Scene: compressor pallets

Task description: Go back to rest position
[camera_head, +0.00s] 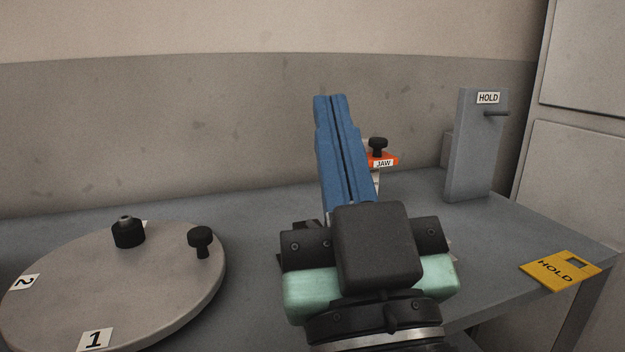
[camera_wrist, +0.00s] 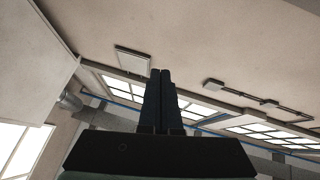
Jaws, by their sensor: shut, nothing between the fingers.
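My gripper (camera_head: 330,98) stands in the middle of the head view, with its blue fingers pointing up and away above the grey table. The two fingers lie side by side with only a thin dark line between them, shut and empty. In the wrist view the fingers (camera_wrist: 160,72) show dark and close together against the ceiling. My gripper touches nothing that I can see. It hides part of the table and part of the orange JAW block (camera_head: 383,158) behind it.
A round turntable (camera_head: 150,290) with number labels and two black knobs (camera_head: 128,232) (camera_head: 200,240) is at the left. A grey HOLD post (camera_head: 474,150) with a peg stands at the back right. A yellow HOLD tag (camera_head: 558,271) lies at the table's right edge. A cabinet stands beyond.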

